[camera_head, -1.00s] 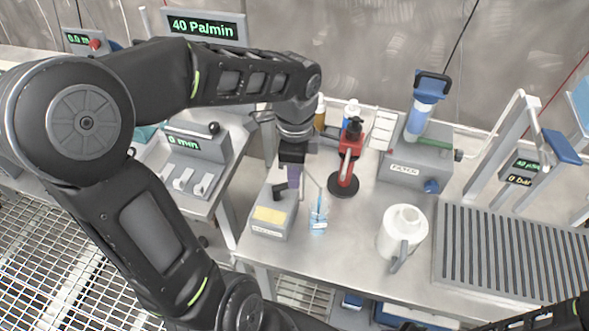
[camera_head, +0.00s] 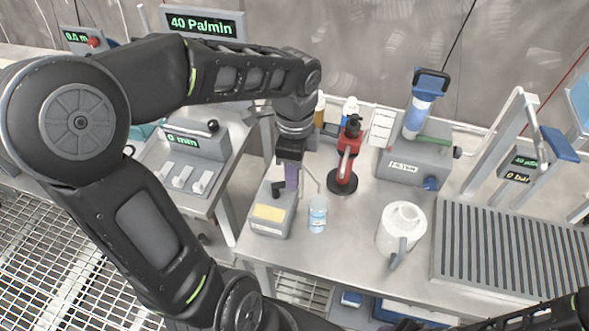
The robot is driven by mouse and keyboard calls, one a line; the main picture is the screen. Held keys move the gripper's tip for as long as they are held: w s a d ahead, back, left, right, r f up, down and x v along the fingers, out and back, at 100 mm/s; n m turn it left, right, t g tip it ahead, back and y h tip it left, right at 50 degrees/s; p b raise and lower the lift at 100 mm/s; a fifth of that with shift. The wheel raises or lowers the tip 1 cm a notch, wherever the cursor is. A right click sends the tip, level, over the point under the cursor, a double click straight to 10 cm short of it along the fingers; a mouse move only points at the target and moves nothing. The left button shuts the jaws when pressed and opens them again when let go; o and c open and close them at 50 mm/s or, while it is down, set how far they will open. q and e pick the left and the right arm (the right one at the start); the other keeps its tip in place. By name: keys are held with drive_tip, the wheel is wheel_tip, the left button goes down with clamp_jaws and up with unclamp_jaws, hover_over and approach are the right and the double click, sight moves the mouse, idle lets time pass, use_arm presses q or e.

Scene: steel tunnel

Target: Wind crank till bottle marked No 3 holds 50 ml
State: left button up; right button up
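A small clear bottle with a white label and bluish contents (camera_head: 317,215) stands on the steel bench, just right of a grey box (camera_head: 268,222) with a yellow panel. Its label and liquid level are too small to read. A dark crank-like knob (camera_head: 279,188) and a purple part (camera_head: 291,177) show on the box. A thin spout reaches from the box over the bottle. My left gripper (camera_head: 290,160) points down over the purple part; its fingertips are hidden or too small to tell if they are shut. My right gripper is not clearly visible; only a dark arm shows at bottom right.
A red and black stand (camera_head: 345,165) is close behind the bottle. A white jug (camera_head: 402,230) stands to the right, beside a ribbed grey rack (camera_head: 510,250). A grey box with a blue cylinder (camera_head: 414,163) is behind. Bare bench lies between bottle and jug.

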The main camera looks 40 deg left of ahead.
use_arm(q)
wheel_tip(320, 180, up, 7)
drive_tip(key=shift+r, duration=0.15)
drive_tip(key=shift+c, duration=0.4)
